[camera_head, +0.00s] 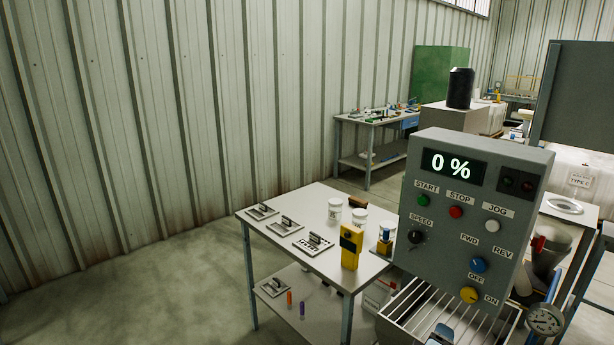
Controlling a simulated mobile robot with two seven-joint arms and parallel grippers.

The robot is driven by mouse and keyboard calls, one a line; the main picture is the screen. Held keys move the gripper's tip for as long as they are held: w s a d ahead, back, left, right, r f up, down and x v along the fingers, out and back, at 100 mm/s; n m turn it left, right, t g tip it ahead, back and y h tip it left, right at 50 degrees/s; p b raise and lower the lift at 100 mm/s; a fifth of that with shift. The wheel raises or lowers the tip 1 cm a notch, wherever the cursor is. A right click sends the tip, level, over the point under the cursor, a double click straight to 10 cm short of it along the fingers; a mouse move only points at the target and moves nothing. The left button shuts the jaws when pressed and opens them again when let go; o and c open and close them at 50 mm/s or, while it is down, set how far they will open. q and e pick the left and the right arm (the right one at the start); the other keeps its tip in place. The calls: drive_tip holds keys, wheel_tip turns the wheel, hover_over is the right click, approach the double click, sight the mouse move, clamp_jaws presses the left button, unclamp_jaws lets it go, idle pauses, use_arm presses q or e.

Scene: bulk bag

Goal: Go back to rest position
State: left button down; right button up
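Neither of my grippers can be made out in the head view. A grey control panel (414,270) stands close on the right. Its display (453,167) reads 0 %. It carries a green START button (422,200), a red STOP button (456,212), a white JOG button (491,226), a black speed knob (416,237), a blue FWD/REV knob (478,264) and a yellow OFF/ON knob (469,295). A small blue and dark part (440,336) is cut off at the bottom edge; I cannot tell what it is.
A white table (290,252) left of the panel holds flat plates with handles (286,225), white jars (335,208) and a yellow device (350,247). A metal grate (432,312) and a round gauge (544,319) lie below the panel. The floor at left (150,290) is clear.

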drive_tip(key=s+a+f+m+y, duration=0.2)
drive_tip(key=s+a+f+y, duration=0.1)
drive_tip(key=s, duration=0.5)
drive_tip(key=s+a+f+m+y, duration=0.1)
drive_tip(key=s+a+f+y, duration=0.2)
drive_tip(key=s+f+y, duration=0.2)
drive_tip(key=s+a+f+m+g+y, duration=0.1)
drive_tip(key=s+a+f+m+y, duration=0.1)
drive_tip(key=s+f, duration=0.6)
drive_tip(key=s+a+y, duration=0.1)
drive_tip(key=s+a, duration=0.1)
drive_tip(key=s, duration=0.2)
drive_tip(key=shift+s+m+y+p, duration=0.2)
drive_tip(key=shift+m+y+p, duration=0.1)
drive_tip(key=shift+y+p, duration=0.1)
drive_tip(key=shift+f, duration=0.1)
